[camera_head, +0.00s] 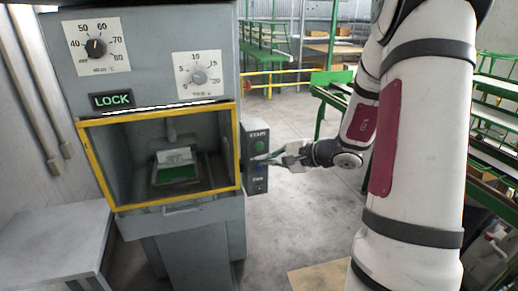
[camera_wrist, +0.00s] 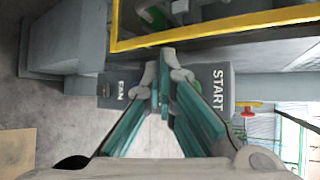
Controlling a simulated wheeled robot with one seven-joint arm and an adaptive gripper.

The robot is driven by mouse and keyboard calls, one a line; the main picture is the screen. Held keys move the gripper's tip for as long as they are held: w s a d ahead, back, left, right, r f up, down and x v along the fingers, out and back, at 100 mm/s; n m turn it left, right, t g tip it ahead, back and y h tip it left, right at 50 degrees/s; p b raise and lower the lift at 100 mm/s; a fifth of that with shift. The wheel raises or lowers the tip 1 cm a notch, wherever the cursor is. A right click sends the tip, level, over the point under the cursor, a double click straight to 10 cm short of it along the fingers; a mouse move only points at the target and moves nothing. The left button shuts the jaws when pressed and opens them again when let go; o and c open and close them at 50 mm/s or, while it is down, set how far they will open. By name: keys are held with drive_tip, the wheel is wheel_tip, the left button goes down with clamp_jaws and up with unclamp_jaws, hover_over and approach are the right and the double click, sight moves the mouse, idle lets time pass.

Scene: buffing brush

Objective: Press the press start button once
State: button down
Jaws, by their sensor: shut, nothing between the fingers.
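The press (camera_head: 190,215) is a grey machine with a yellow-framed window (camera_head: 239,150) at the left of the head view. A dark control box (camera_head: 256,130) on its right side carries the green start button (camera_head: 259,146) under a START label. The START label also shows in the wrist view (camera_wrist: 218,88); the button there is mostly hidden behind my fingers. A FAN label (camera_wrist: 121,90) sits lower on the box. My gripper (camera_head: 266,161) is shut and empty, its tips close to the box, just below the start button in the head view. I cannot tell whether they touch the box.
A green part (camera_head: 177,173) lies inside the window. A grey table (camera_head: 50,240) stands at left.

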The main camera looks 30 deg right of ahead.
sight(261, 150)
drive_tip(key=shift+w+d+b, duration=0.25)
drive_tip(key=shift+w+b, duration=0.1)
drive_tip(key=shift+w, duration=0.6)
drive_tip(key=shift+w+d+b, duration=0.25)
drive_tip(key=shift+w+b, duration=0.05)
drive_tip(key=shift+w, duration=0.6)
drive_tip(key=shift+w+d+b, duration=0.15)
drive_tip(key=shift+w+b, duration=0.2)
drive_tip(key=shift+w, duration=0.05)
drive_tip(key=shift+w+d+b, duration=0.15)
drive_tip(key=shift+w+b, duration=0.15)
drive_tip(key=shift+w, duration=0.2)
idle(0.8)
drive_tip(key=shift+s, duration=0.1)
drive_tip(key=shift+s+a, duration=0.25)
drive_tip(key=shift+s, duration=0.55)
drive_tip(key=s, duration=0.1)
drive_tip(key=s+a, duration=0.1)
drive_tip(key=s, duration=0.3)
drive_tip(key=shift+a, duration=0.25)
